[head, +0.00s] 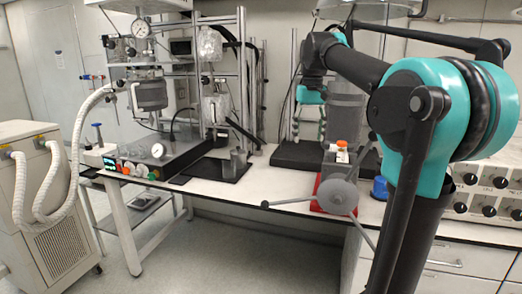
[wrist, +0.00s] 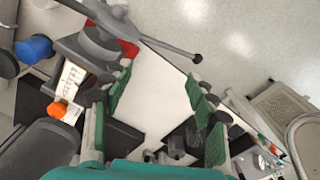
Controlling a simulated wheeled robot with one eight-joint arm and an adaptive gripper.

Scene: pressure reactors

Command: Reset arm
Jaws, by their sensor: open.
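My gripper (head: 309,128) hangs over the back of the bench in the head view, fingers pointing down. In the wrist view my gripper (wrist: 160,92) is open, its two green-padded fingers well apart. Between them I see only the white bench top (wrist: 155,82) and some dark items beyond. Nothing is held. My teal and black arm fills the right of the head view and hides part of the bench behind it.
A red-based device with a grey disc (head: 337,196) and long handles stands at the bench's front edge. Near it are an orange-capped item (head: 341,144) and a blue object (head: 380,188). A reactor stand (head: 150,95) and hosed cabinet (head: 55,215) are at left.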

